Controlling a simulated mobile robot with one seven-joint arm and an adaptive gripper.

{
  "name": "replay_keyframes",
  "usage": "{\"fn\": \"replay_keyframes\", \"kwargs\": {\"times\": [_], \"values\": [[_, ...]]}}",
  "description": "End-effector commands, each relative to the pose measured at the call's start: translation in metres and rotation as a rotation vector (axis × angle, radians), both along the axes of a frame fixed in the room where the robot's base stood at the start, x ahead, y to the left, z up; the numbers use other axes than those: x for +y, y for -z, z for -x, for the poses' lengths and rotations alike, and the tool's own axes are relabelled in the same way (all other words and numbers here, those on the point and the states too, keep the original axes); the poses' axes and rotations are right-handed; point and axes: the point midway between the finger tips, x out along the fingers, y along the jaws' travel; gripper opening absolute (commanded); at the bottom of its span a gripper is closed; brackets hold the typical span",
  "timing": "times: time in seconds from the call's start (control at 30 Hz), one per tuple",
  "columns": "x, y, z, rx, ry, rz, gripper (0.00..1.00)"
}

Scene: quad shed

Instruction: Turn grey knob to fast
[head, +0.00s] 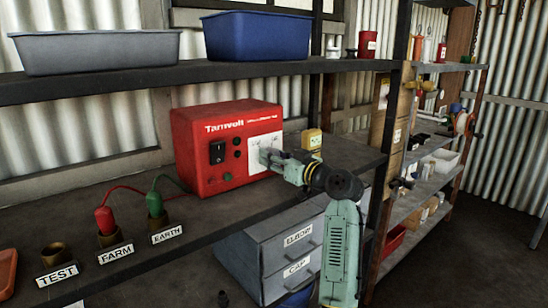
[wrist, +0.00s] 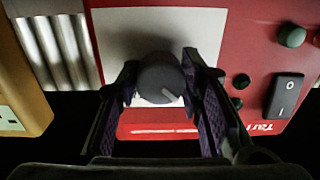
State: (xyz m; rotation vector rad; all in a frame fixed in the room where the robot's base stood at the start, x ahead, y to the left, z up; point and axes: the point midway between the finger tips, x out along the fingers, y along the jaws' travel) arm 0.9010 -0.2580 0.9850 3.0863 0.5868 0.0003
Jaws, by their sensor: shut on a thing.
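The red Tarnvolt unit (head: 205,165) stands on the shelf, with a white panel (head: 258,145) on the right part of its front. In the wrist view, which is upside down, the dark grey knob (wrist: 158,72) sits on the white panel (wrist: 115,30). A pale pointer mark shows on the knob's lower right edge in that view. My gripper (wrist: 161,76) is shut on the knob, one finger on each side. In the head view my gripper (head: 270,157) reaches the panel from the right and hides the knob. I cannot read any speed marks.
A black rocker switch (head: 217,152) is left of the panel. A yellow box (head: 311,140) stands just right of the unit. Red (head: 105,220) and green (head: 154,204) plugs sit in holders at left. Grey drawers (head: 290,250) are below.

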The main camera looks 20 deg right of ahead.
Motion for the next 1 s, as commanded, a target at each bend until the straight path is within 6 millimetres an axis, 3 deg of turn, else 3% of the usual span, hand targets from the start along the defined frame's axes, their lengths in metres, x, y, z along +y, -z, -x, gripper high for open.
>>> {"fn": "replay_keyframes", "kwargs": {"times": [0.3, 0.67, 1.0], "values": [[0.0003, 0.0001, 0.0001, 0.0, -0.001, 0.0, 0.06], [0.001, -0.0011, 0.0, 0.023, -0.002, -0.064, 0.06], [0.0014, -0.002, -0.0003, 0.113, -0.003, -0.308, 0.06]]}}
